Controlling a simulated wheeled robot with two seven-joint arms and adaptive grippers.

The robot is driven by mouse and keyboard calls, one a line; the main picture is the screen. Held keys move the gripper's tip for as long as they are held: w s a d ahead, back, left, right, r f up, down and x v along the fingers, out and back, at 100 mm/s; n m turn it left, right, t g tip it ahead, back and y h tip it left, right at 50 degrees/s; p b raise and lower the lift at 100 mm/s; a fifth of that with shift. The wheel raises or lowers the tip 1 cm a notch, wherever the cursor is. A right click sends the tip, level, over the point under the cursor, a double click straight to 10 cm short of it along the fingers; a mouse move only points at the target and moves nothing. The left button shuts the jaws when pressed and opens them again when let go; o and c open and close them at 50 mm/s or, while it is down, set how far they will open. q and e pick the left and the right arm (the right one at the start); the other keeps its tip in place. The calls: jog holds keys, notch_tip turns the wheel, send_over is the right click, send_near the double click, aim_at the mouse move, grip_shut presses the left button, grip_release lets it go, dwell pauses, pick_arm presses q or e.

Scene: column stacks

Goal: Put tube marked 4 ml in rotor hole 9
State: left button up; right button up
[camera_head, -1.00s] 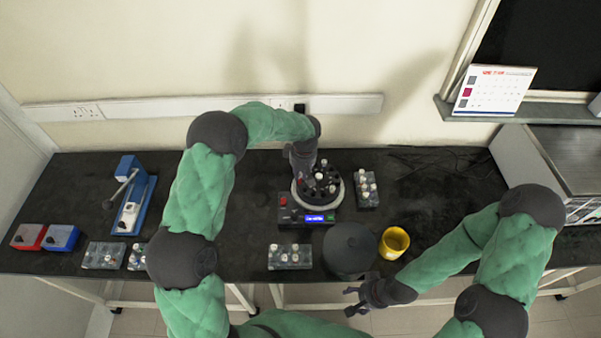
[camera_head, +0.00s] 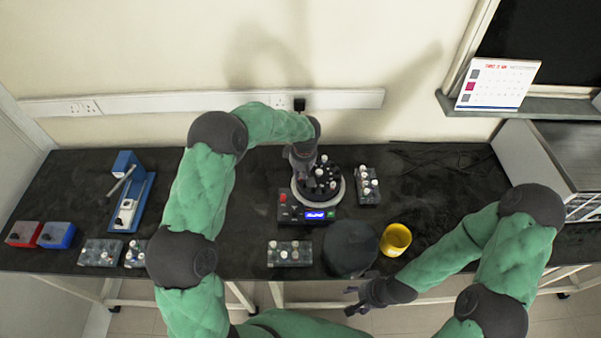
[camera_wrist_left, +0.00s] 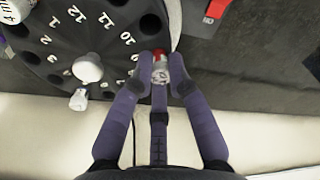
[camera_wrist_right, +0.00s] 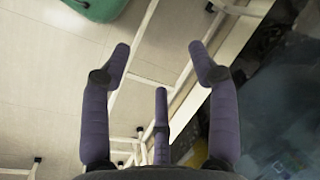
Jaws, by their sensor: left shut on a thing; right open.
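In the left wrist view my left gripper (camera_wrist_left: 160,85) is shut on a tube (camera_wrist_left: 161,70) with a red end, at the edge of the black rotor (camera_wrist_left: 102,50) close to the printed 9. I cannot read the tube's marking, and the fingers hide how far it is in a hole. The rotor has numbered holes, a central knob and other tubes seated in it. In the head view the left gripper (camera_head: 303,160) is at the left back of the rotor (camera_head: 322,184). My right gripper (camera_head: 357,299) is open and empty in front of the table edge; it also shows in the right wrist view (camera_wrist_right: 160,65).
Tube racks stand right of the rotor (camera_head: 368,187), in front (camera_head: 289,254) and at left (camera_head: 101,253). A dark round lid (camera_head: 350,249) and a yellow cup (camera_head: 395,240) sit near the front edge. A blue-framed device (camera_head: 132,197) and red and blue boxes (camera_head: 56,235) are at left.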

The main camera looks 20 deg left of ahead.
pick_arm(q)
jog(key=shift+f, duration=0.15)
jog(key=o, duration=1.1)
jog(key=shift+r+p, duration=1)
jog(key=shift+r, duration=2.05)
